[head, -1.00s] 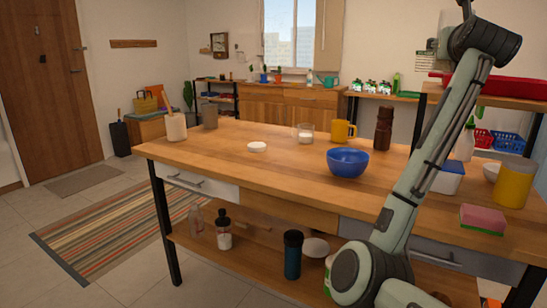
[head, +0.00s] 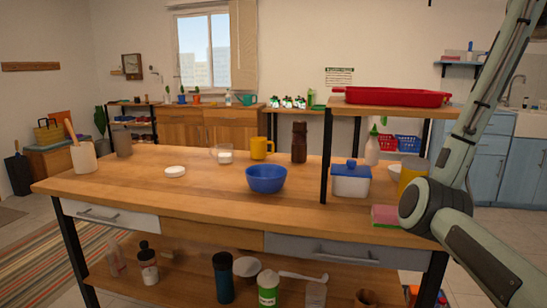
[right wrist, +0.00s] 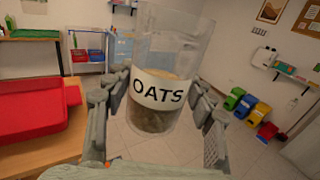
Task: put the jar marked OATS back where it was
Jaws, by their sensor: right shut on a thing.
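The jar marked OATS (right wrist: 157,92) is a clear cylinder with a white label and a brownish fill in its lower part. It is upright in the right wrist view. My right gripper (right wrist: 160,100) is shut on it, with a finger on each side, and holds it off any surface, with the floor behind it. In the head view my right arm rises along the right edge; its gripper and the jar are out of that picture. My left gripper is in neither view.
A raised shelf with a red tray (head: 391,97) stands on the table's right; the tray (right wrist: 35,105) also shows in the right wrist view. Below are a white-and-blue container (head: 350,181) and a sponge (head: 385,215). A blue bowl (head: 266,179) and a white lid (head: 175,171) sit on the tabletop.

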